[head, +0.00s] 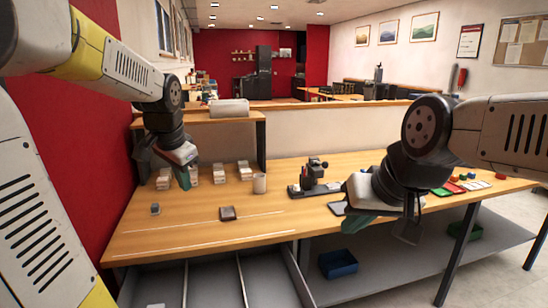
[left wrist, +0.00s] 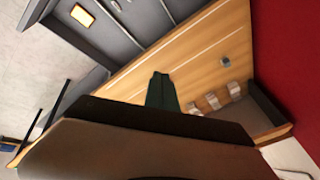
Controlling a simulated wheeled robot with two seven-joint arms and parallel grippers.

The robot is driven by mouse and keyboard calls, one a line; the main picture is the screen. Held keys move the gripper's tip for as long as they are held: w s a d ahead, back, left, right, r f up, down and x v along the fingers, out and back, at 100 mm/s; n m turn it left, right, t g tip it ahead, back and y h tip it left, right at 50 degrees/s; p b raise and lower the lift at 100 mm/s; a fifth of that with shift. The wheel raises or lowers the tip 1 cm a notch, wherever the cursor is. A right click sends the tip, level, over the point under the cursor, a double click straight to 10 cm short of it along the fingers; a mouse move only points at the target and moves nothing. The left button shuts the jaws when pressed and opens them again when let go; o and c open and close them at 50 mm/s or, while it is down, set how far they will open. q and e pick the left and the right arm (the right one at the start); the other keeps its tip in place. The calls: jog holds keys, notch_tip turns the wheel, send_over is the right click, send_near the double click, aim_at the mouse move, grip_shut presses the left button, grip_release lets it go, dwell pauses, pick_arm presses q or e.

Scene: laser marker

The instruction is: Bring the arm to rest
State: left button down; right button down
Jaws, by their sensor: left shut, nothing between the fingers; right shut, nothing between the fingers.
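My left arm comes in from the left in the head view, and its gripper (head: 184,178) hangs above the left part of the wooden table (head: 165,237). Its fingers are shut and hold nothing. In the left wrist view, the green fingers (left wrist: 162,90) lie together in front of the table. My right arm comes in from the right, and its gripper (head: 352,221) is over the table's front edge, right of the middle. It is shut and empty, with its fingertips partly hidden by the wrist.
A small black machine (head: 312,178) stands mid-table. A dark square block (head: 228,213), a small grey block (head: 155,209), a light cup (head: 259,183) and several white stacks (head: 219,173) are on the left half. Coloured trays (head: 455,187) lie at right. A blue bin (head: 338,263) is on the lower shelf.

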pick_arm(q)
jog(key=s+d+n+t+h, duration=0.1)
jog(key=s+d+n, duration=0.2)
jog(key=s, duration=0.6)
jog(key=s+d+n+h, duration=0.1)
jog(key=s+d+n, duration=0.2)
jog(key=s, duration=0.6)
jog(key=shift+d+r+t+h, duration=0.15)
jog(key=shift+d+t+h, duration=0.2)
jog(key=shift+d, duration=0.8)
